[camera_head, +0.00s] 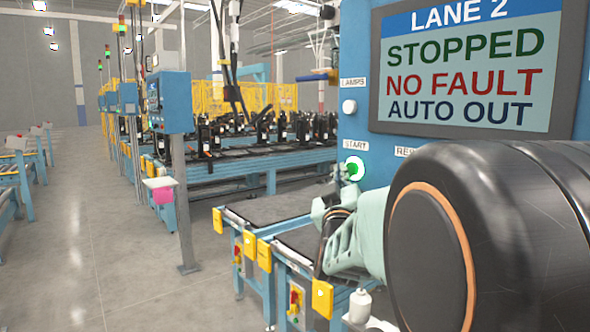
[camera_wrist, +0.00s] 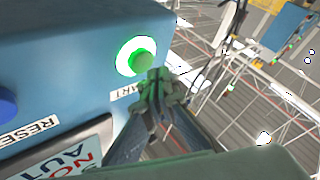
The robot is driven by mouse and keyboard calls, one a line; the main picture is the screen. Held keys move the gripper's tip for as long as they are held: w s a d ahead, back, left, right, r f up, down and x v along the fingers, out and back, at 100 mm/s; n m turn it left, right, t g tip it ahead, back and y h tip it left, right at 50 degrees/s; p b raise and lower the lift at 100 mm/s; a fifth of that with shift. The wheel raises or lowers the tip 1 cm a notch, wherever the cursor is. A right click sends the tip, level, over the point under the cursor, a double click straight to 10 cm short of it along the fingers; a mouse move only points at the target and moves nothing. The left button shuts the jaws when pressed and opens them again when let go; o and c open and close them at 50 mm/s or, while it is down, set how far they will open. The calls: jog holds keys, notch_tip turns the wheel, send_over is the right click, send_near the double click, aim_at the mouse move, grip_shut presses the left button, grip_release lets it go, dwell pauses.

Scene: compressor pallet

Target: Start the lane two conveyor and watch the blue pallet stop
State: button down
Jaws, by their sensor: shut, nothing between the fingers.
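The Lane 2 display (camera_head: 465,72) reads STOPPED, NO FAULT, AUTO OUT. Below it on the blue panel, the START button (camera_head: 356,167) is lit green. It also shows in the wrist view (camera_wrist: 138,56), above its partly covered label. My gripper (camera_head: 343,174) is shut and empty, its fingertips right beside the button. In the wrist view, the fingertips (camera_wrist: 157,80) are just below and right of the green cap. I cannot tell whether they touch it. No blue pallet can be made out.
A white lamp button (camera_head: 349,106) is above START. A blue button (camera_wrist: 6,101) sits by the RESET label. Conveyor ends with yellow guards (camera_head: 264,255) are below my arm. A blue control box (camera_head: 169,102) stands on a post. The floor at left is an open aisle.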

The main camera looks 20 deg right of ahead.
jog(key=shift+d, duration=0.1)
dwell(0.7)
jog(key=shift+w+d+b, duration=0.15)
jog(key=shift+d+b, duration=0.2)
jog(key=shift+b, duration=0.1)
